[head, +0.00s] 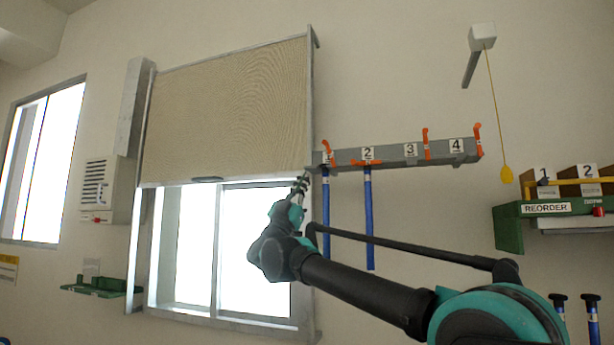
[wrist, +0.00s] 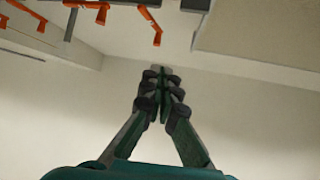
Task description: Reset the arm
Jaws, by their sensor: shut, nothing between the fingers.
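My gripper (head: 300,184) is raised in front of the wall, between the window blind and the numbered rack in the head view. In the wrist view my gripper (wrist: 163,72) has its fingers together with nothing between them. My arm reaches up to it from the lower right. The grey rack (head: 390,155) carries labels 1 to 4 and orange hooks. Two blue rods (head: 369,220) hang under positions 1 and 2.
A beige blind (head: 230,110) half covers the window at the left. A green REORDER shelf (head: 545,209) with numbered boxes is at the right. A yellow pull cord (head: 506,174) hangs near it. A small green shelf (head: 100,287) sits low left. Orange hooks (wrist: 150,22) show in the wrist view.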

